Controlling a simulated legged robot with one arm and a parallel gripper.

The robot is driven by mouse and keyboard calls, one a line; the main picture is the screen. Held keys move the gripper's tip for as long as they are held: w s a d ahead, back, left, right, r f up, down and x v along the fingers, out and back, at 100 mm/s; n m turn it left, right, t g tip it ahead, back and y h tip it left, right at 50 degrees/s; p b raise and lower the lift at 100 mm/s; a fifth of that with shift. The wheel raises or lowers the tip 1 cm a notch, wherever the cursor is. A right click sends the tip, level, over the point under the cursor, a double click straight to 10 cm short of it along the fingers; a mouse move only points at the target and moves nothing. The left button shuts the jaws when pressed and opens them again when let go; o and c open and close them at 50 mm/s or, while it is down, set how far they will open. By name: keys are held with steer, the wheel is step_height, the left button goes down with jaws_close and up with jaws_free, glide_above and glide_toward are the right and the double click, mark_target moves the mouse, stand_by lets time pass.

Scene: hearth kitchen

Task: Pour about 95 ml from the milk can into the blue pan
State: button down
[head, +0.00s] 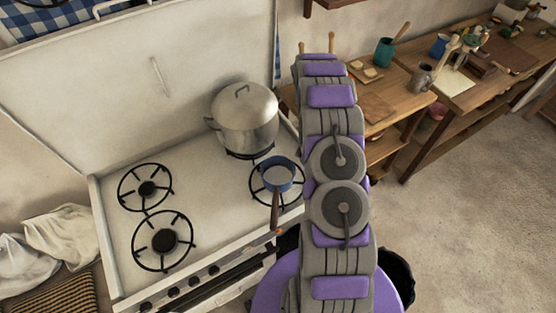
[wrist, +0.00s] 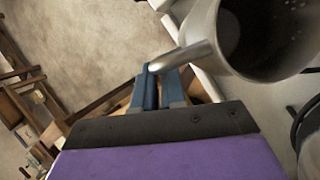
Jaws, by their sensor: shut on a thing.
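The blue pan (head: 280,174) sits upright on the front right burner of the stove, its brown handle pointing towards the front edge. In the wrist view my gripper (wrist: 159,78) is shut on the metal handle of a grey metal can (wrist: 228,40), which I take to be the milk can. The can's open mouth and dark inside show at the upper right; I cannot tell its milk level or exact tilt. No stream of milk shows. In the head view my arm covers the gripper and the can.
A large lidded pot (head: 245,122) stands on the back right burner, close behind the pan. The left burners (head: 163,240) are empty. A wooden worktable (head: 385,105) with mugs and boards stands to the right. Open floor (head: 460,230) lies at the lower right.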

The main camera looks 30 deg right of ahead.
steer(key=shift+s+d+f+n+t+y, duration=0.1)
steer(key=shift+d+f+n+t+y, duration=0.15)
steer(key=shift+d+f+y, duration=0.65)
steer(key=shift+d+f+n+t+y, duration=0.2)
steer(key=shift+d+f+y, duration=0.4)
steer(key=shift+f+y, duration=0.45)
steer(key=shift+r, duration=0.15)
